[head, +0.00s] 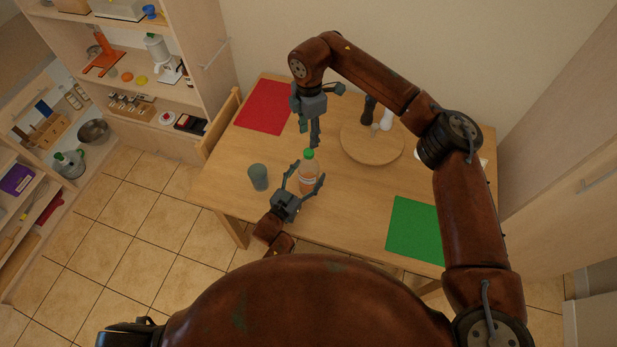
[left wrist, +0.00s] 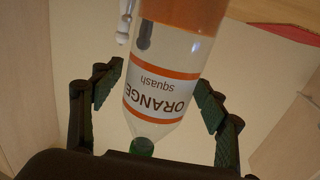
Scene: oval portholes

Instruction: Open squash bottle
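The squash bottle (head: 307,178) stands upright on the table, with a green cap (head: 309,154) and an orange-and-white label. In the left wrist view the bottle (left wrist: 165,85) appears upside down, its label reading "ORANGE squash". My left gripper (head: 303,182) is open, with one finger on each side of the bottle. The left wrist view shows gaps between its pads and the bottle. My right gripper (head: 315,143) points down just behind and above the cap in the head view, apparently apart from it. Its fingers are seen nearly edge-on, so its opening is unclear.
On the wooden table (head: 350,215) are a grey-blue cup (head: 258,177) left of the bottle, a red mat (head: 264,107), a green mat (head: 414,229) and a round board (head: 371,145). Shelves stand at the left.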

